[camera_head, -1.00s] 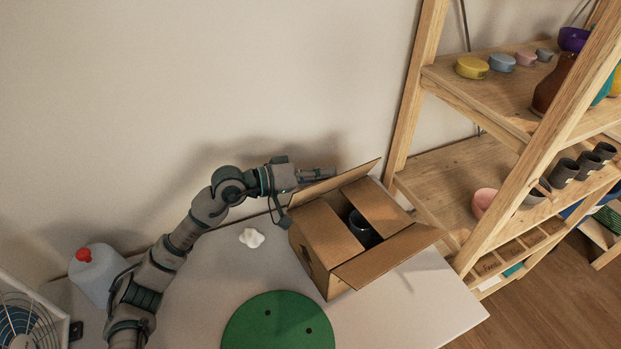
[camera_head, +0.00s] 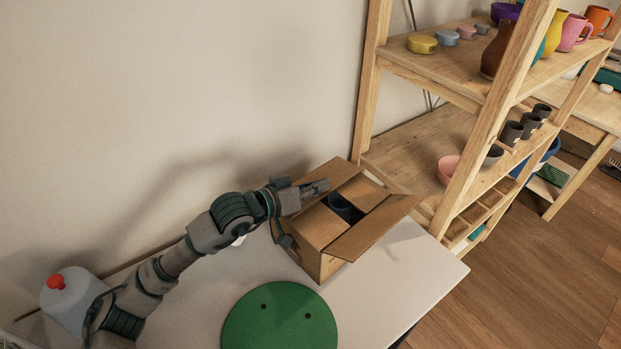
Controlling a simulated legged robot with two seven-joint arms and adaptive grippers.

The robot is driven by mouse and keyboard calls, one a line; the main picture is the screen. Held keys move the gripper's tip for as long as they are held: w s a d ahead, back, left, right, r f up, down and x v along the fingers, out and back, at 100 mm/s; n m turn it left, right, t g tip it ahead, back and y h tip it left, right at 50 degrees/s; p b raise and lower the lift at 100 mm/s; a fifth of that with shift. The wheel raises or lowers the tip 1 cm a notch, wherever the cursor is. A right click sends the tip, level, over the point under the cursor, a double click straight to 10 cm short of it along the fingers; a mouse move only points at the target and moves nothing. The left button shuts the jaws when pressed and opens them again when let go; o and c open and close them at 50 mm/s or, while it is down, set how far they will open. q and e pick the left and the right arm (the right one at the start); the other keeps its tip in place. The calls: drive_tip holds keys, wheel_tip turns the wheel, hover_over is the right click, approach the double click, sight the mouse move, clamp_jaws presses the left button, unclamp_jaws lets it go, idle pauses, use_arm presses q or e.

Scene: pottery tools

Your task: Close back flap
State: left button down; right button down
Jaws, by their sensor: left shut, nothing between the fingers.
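An open cardboard box (camera_head: 323,262) stands on the white table near the wall. Its back flap (camera_head: 338,172) is on the wall side, partly hidden behind my left gripper, and appears tilted inward over the box. The front flap (camera_head: 375,230) sticks outward, and the two side flaps (camera_head: 321,226) lie folded in. A dark cup (camera_head: 343,207) shows in the gap between them. My left gripper (camera_head: 322,187) is shut and empty at the back flap, its fingers pointing right over the box's back edge. I cannot tell whether it touches the flap. My right gripper is not in view.
A green round board (camera_head: 280,320) lies in front of the box on the table (camera_head: 400,275). A wooden shelf (camera_head: 455,85) with pottery rises close on the right.

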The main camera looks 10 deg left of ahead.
use_arm(q)
drive_tip(key=shift+s+d+f+m+y, duration=0.15)
drive_tip(key=shift+d+f+m+y, duration=0.15)
drive_tip(key=shift+d+f+m, duration=0.3)
drive_tip(key=shift+a+f+m, duration=0.2)
drive_tip(key=shift+a+m, duration=0.2)
drive_tip(key=shift+a, duration=0.25)
drive_tip(key=shift+s+d, duration=0.1)
drive_tip(key=shift+d, duration=0.2)
